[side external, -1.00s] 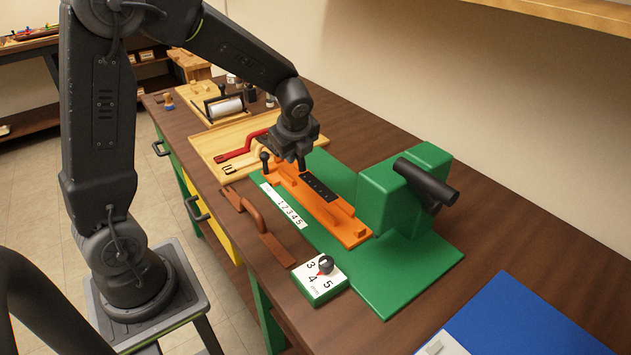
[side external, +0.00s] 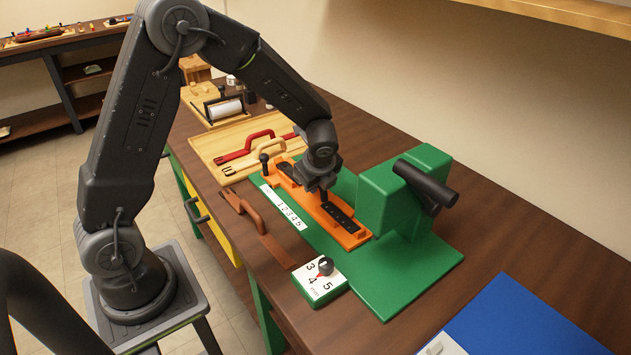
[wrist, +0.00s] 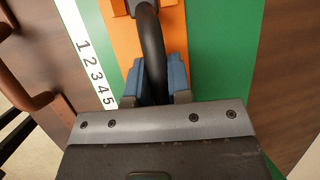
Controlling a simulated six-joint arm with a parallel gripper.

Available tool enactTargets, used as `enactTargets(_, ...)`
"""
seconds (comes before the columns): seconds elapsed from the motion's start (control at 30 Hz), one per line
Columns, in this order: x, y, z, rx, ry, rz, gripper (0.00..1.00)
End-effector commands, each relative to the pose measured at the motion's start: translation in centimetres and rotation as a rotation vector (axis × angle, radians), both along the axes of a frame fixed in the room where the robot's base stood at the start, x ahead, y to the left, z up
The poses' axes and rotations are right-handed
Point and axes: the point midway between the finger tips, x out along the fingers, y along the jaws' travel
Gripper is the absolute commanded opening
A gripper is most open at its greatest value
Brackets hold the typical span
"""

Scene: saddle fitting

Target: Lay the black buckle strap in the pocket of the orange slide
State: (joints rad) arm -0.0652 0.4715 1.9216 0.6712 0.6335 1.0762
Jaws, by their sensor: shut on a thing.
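The orange slide (side external: 352,241) lies on the green base plate, leading toward the green press block. My gripper (side external: 318,192) is over the middle of the slide. It is shut on the black buckle strap (side external: 340,212). In the wrist view, the strap's arched black loop (wrist: 152,50) runs between my blue finger pads (wrist: 157,82). The strap lies lengthwise along the slide, low over it or in its pocket; I cannot tell whether it is fully seated. My gripper hides its middle. The slide also shows in the wrist view (wrist: 122,45).
The green press block with a black lever (side external: 425,185) stands close right of the slide. A dark knob (side external: 264,158) rises at the slide's far end. A brown strap (side external: 262,230) and a dial box (side external: 320,280) are in front. A wooden tray (side external: 225,150) with straps is behind.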

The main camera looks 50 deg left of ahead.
Motion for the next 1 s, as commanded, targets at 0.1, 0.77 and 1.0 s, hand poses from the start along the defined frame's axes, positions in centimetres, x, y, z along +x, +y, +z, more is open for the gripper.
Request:
enactTargets(0.1, 0.0, 0.0, -0.3, 0.0, 0.0, 0.0, 0.0)
enactTargets(0.77, -0.1, -0.3, 0.8, 0.0, -0.004, 0.001, 0.44)
enactTargets(1.0, -0.9, -2.1, 5.1, 0.0, -0.006, -0.001, 0.44)
